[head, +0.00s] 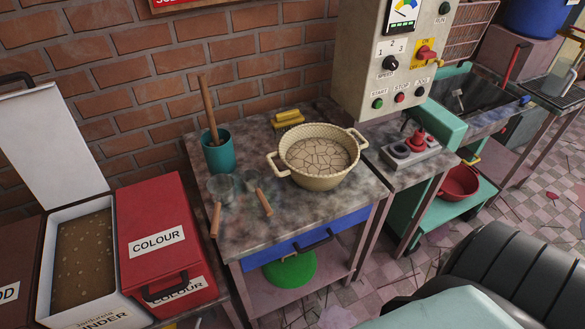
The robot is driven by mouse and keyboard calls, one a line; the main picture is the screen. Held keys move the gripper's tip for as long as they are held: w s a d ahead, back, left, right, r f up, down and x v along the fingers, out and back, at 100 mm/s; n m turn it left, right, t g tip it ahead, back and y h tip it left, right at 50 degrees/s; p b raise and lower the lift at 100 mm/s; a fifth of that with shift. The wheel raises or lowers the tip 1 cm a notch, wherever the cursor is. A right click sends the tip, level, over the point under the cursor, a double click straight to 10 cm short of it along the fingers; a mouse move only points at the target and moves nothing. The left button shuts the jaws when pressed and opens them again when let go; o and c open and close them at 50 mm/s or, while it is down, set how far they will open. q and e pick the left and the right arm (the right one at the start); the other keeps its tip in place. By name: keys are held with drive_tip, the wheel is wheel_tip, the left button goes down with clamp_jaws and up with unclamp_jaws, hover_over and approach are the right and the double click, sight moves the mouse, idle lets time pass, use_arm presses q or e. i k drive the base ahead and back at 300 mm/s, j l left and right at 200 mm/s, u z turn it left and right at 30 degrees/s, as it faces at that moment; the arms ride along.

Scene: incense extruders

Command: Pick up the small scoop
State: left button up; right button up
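Two scoops with wooden handles lie on the stained worktable (335,203), in front of the teal cup. The left scoop (221,187) has a grey metal-looking bowl, and its handle points toward the table's front left edge. The right scoop (263,202) looks slightly smaller, with a thin grey head and its handle slanting toward the front right. I cannot tell for sure which one is the small scoop. Neither of my grippers shows in the head view, and nothing is touching the scoops.
A cream two-handled basin (318,181) stands right of the scoops. A teal cup (219,155) with a wooden stick is behind them. Yellow blocks (288,118) lie at the back. A red COLOUR bin (151,215) stands left; a control box (385,85) stands right.

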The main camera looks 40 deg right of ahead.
sight(251, 178)
drive_tip(key=z, duration=0.8)
drive_tip(key=i+l, duration=0.1)
drive_tip(key=l+u, duration=0.15)
drive_tip(key=l, duration=0.15)
drive_tip(key=i, duration=0.05)
